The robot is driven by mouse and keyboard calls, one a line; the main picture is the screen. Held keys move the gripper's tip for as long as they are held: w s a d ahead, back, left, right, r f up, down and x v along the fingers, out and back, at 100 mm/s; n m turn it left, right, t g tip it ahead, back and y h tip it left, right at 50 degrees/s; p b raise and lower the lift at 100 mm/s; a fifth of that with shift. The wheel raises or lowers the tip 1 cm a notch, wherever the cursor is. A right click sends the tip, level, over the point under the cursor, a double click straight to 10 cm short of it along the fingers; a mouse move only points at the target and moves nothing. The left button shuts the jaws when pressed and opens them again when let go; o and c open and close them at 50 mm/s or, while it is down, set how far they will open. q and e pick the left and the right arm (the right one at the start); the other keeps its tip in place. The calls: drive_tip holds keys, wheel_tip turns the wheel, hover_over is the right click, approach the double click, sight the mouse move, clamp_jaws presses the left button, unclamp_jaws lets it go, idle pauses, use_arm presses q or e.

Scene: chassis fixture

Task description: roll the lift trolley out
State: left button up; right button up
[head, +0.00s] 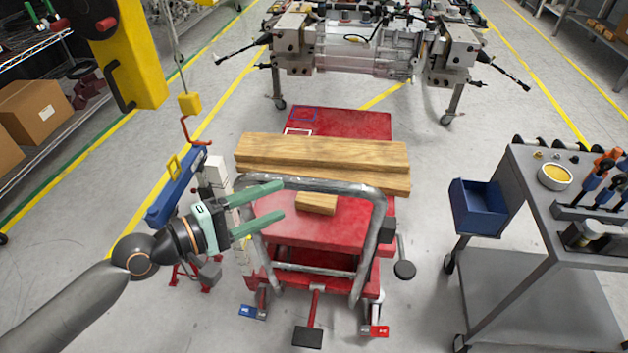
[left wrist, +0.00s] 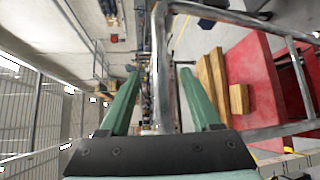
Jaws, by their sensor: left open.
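The red lift trolley (head: 325,232) stands on the floor in the middle of the head view, with a grey tubular push handle (head: 320,186) at its near end. My left gripper (head: 280,201) is open at the handle's left upper corner. In the left wrist view the handle's grey tube (left wrist: 161,75) runs between the two spread fingers (left wrist: 158,100), which do not appear closed on it. Wooden planks (head: 320,150) and a small wood block (head: 316,203) lie on the trolley's red deck. My right gripper is not in view.
A chassis fixture with a metal gearbox (head: 362,52) stands beyond the trolley. A grey tool cart (head: 545,215) with a blue bin (head: 478,208) stands at right. A yellow hoist post (head: 130,50) with a hanging hook and a blue stand (head: 176,188) are at left.

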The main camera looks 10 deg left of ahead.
sight(307, 189)
use_arm(q)
drive_tip(key=p+x, duration=0.1)
drive_tip(key=x, duration=0.8)
drive_tip(key=shift+w+d, duration=0.25)
drive_tip(key=shift+d, duration=0.05)
clamp_jaws()
idle(1.0)
